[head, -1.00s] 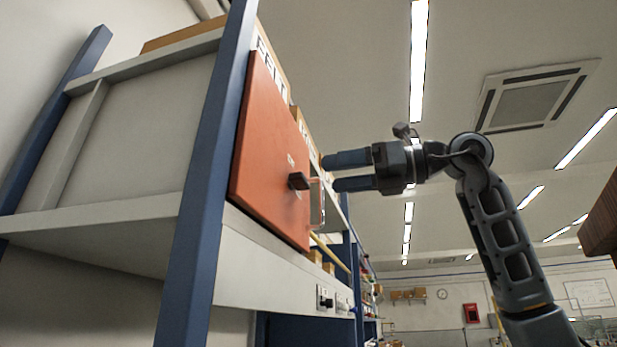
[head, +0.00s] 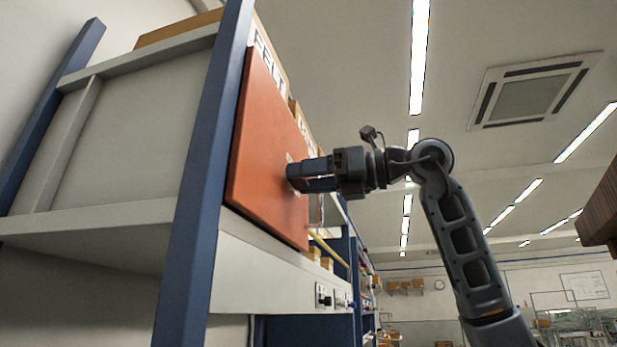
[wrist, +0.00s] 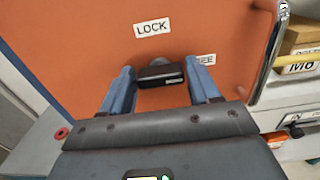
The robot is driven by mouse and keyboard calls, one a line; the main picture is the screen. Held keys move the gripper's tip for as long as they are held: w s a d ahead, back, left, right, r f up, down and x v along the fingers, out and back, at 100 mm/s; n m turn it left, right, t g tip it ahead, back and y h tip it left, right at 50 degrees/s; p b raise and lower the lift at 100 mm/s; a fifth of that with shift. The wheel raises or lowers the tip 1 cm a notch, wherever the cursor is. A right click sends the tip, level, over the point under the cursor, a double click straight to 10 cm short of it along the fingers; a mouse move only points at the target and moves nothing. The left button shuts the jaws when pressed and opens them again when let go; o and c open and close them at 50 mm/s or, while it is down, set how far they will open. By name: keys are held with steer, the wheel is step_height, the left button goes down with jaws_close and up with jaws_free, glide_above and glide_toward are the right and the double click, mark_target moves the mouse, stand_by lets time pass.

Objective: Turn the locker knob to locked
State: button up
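The orange-red locker door (head: 268,150) is upright on the shelf unit and also fills the back of the wrist view (wrist: 90,60). Its dark knob (wrist: 160,75) shows between my fingertips in the wrist view. A "LOCK" label (wrist: 152,28) sits above the knob, and a second label (wrist: 205,60), partly hidden by the right finger, sits to its right. My gripper (head: 292,175) is at the door and hides the knob in the head view. In the wrist view my gripper (wrist: 162,76) is open, with one finger on each side of the knob and small gaps visible.
A metal door handle (wrist: 268,50) stands to the right of the knob. Blue shelf posts (head: 205,150) and a grey shelf edge (head: 265,270) frame the door. Small switches (head: 323,294) sit below it. Labelled boxes (wrist: 300,65) lie beyond the handle.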

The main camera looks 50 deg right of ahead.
steer(key=c, duration=0.6)
steer(key=n+b, duration=0.2)
steer(key=n, duration=0.1)
steer(key=shift+f+n, duration=0.1)
steer(key=shift+n, duration=0.3)
steer(key=shift+s+a+f+n+b, duration=0.1)
steer(key=shift+n+b, duration=0.75)
steer(key=shift+n, duration=2.7)
steer(key=shift+a+n+b, duration=0.1)
steer(key=shift+n+b, duration=0.7)
steer(key=shift+n, duration=2.75)
steer(key=o, duration=1)
